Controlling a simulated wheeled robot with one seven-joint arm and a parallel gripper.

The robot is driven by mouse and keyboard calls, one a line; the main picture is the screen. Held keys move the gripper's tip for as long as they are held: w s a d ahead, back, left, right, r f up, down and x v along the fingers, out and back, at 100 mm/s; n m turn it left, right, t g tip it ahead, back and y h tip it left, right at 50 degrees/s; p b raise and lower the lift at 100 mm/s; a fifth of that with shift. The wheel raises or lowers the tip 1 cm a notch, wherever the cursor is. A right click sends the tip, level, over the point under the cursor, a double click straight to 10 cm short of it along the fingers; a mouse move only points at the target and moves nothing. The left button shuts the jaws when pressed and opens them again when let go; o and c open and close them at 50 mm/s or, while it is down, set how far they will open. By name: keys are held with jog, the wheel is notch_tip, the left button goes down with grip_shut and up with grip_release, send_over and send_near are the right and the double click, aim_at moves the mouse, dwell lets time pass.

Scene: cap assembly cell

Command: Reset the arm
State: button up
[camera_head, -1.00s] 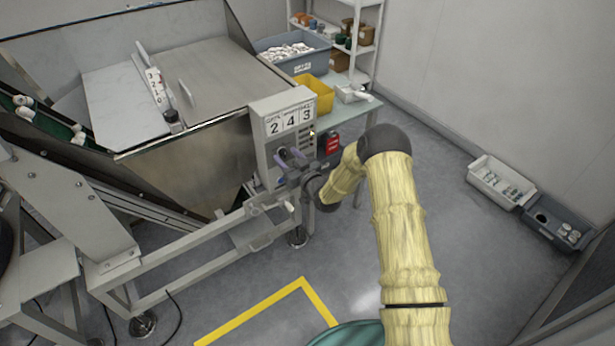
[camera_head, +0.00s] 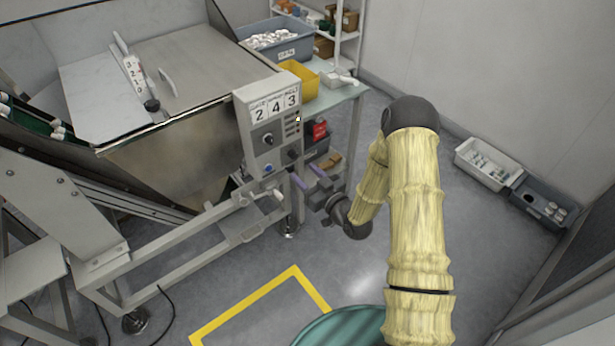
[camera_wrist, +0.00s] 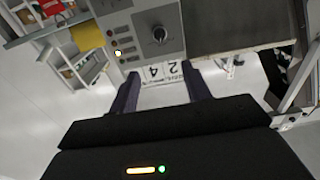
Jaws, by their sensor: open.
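My arm, in a yellowish sleeve, reaches down in the head view. My gripper (camera_head: 309,182) is open and empty, in front of and a little below the grey control panel (camera_head: 258,165). In the wrist view its two dark fingers (camera_wrist: 160,92) stand apart with nothing between them. The panel also shows in the wrist view (camera_wrist: 190,42), upside down, with a black knob (camera_wrist: 160,35), a lit indicator (camera_wrist: 117,53) and a number display (camera_wrist: 163,72). In the head view the display (camera_head: 275,107) reads 2 4 3. The gripper looks apart from the panel.
The metal hopper machine (camera_head: 170,160) with its frame fills the left. Behind the panel, a green-topped table (camera_head: 338,95) holds a yellow bin (camera_head: 299,84) and a blue-grey bin (camera_head: 277,42). A white crate (camera_head: 487,165) and a grey crate (camera_head: 541,200) stand on the floor at right. Floor between is clear.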

dwell(0.6)
jog(key=s+d+r+m+g+h, duration=0.3)
jog(key=s+d+r+g+h, duration=0.4)
jog(key=d+h, duration=0.15)
jog(key=s+d+r+m+g+h, duration=0.1)
jog(key=s+r+m+g, duration=0.15)
jog(key=s, duration=0.65)
jog(key=s+d+r+m+g+h, duration=0.1)
jog(key=s+d+r+g, duration=0.15)
jog(key=s, duration=0.55)
notch_tip(320, 180, up, 12)
jog(key=p, duration=1.2)
jog(key=shift+w+a, duration=0.25)
jog(key=shift+a, duration=0.1)
jog(key=shift+y, duration=0.25)
